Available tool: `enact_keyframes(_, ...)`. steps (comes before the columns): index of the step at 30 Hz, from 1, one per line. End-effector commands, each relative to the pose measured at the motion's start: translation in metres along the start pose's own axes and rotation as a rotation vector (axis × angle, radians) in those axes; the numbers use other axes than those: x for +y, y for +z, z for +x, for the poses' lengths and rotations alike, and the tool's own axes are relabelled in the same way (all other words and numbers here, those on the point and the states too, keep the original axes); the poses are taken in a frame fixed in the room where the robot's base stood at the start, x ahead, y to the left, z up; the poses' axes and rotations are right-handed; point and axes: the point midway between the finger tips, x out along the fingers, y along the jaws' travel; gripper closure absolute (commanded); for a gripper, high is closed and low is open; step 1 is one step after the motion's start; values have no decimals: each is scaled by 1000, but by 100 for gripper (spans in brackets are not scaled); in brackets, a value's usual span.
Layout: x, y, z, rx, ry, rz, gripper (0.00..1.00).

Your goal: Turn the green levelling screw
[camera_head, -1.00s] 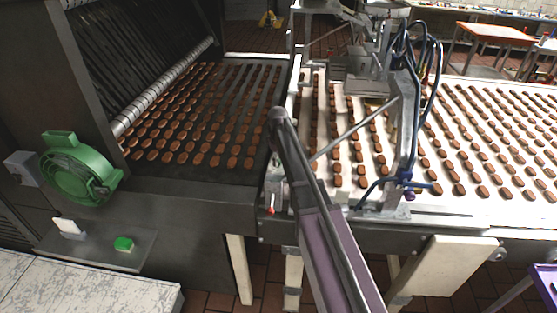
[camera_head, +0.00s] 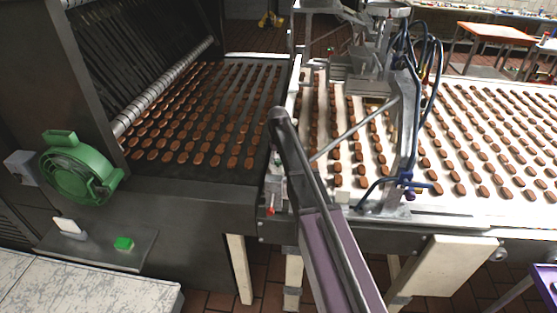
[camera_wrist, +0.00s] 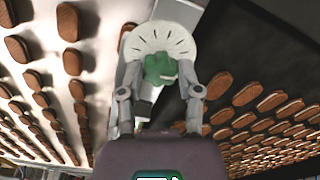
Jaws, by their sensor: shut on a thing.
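The green levelling screw (camera_wrist: 160,68) shows at the upper middle of the wrist view, in front of a white disc (camera_wrist: 158,38) with dark tick marks. My gripper (camera_wrist: 160,80) has one finger on each side of the screw and is shut on it. The fingertips reach up to the lower edge of the disc. In the head view my arm runs up from the bottom middle and hides the gripper and the screw.
A dark belt with brown biscuits (camera_head: 200,125) lies left of my arm, a white belt with biscuits (camera_head: 480,140) right. A depositor frame with blue hoses (camera_head: 405,130) stands close on the right. A green motor housing (camera_head: 75,170) and green button (camera_head: 124,243) are at left.

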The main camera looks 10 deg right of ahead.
Motion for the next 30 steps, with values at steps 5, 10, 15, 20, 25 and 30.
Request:
enact_keyframes(5, 0, 0, 0, -2, 0, 121, 100)
enact_keyframes(10, 0, 0, 0, -2, 0, 196, 100)
enact_keyframes(15, 0, 0, 0, -1, 0, 231, 100)
enact_keyframes(20, 0, 0, 0, -1, 0, 238, 100)
enact_keyframes(25, 0, 0, 0, -1, 0, 237, 100)
enact_keyframes(30, 0, 0, 0, 0, 0, 237, 25)
